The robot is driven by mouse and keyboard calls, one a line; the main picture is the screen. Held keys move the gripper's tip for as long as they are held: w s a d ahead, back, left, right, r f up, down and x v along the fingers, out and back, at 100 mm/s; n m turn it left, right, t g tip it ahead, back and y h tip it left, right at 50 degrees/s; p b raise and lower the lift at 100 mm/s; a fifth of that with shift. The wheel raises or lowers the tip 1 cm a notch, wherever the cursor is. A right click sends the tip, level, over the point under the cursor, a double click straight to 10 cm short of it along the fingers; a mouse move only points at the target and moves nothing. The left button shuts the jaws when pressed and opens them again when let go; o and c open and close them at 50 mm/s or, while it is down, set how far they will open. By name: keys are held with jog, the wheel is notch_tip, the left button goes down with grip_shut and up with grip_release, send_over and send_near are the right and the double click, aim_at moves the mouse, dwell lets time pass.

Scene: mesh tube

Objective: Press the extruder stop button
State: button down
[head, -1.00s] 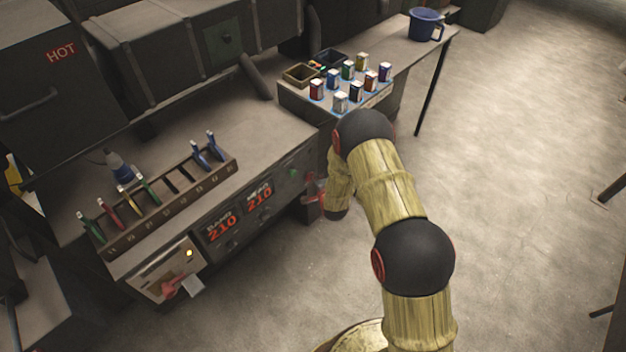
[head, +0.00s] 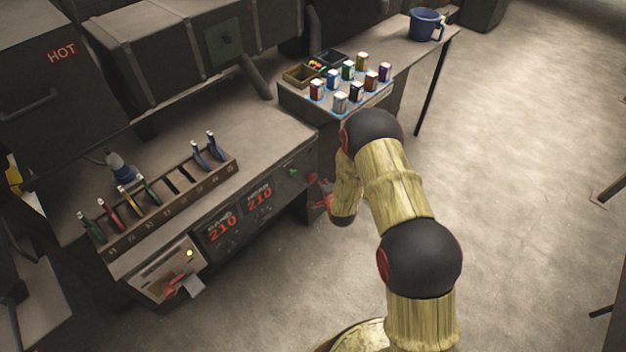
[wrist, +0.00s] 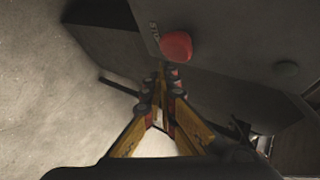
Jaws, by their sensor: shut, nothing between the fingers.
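The red stop button (wrist: 176,46) is a round knob on the grey panel face in the wrist view, with partly readable "STOP" lettering beside it. In the head view a small red spot at the right end of the control panel appears to be the same button (head: 311,177). My gripper (wrist: 163,75) is shut and empty, its tips close together just below the button in the wrist picture. I see a gap between tips and button there. In the head view my gripper (head: 321,194) is beside the panel's right end, partly hidden by my arm.
A green knob (head: 292,171) and red "210" displays (head: 258,198) are on the same panel. Small jars (head: 340,102) and a blue mug (head: 426,25) stand further back.

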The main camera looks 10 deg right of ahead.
jog(key=s+d, duration=0.2)
jog(key=s, duration=0.1)
jog(key=shift+s+d, duration=0.25)
jog(key=shift+d, duration=0.05)
dwell(0.7)
jog(key=s+f+n+g, duration=0.55)
jog(key=s+f, duration=0.25)
jog(key=s, duration=0.3)
jog(key=s+r+n+g, duration=0.2)
jog(key=s+r+g, duration=0.1)
jog(key=s, duration=0.2)
jog(key=s+r+n, duration=0.3)
jog(key=s+r, duration=0.4)
jog(key=r, duration=1)
jog(key=s+a+r+n+t, duration=0.1)
jog(key=s+r, duration=0.7)
jog(key=r, duration=0.9)
jog(key=s+r+n+t, duration=0.1)
jog(key=s+r+n, duration=0.3)
jog(key=r, duration=1.2)
jog(key=s, duration=0.4)
jog(key=shift+s+a+r+n, duration=0.15)
jog(key=shift+a+r+n, duration=0.2)
jog(key=shift+r, duration=0.05)
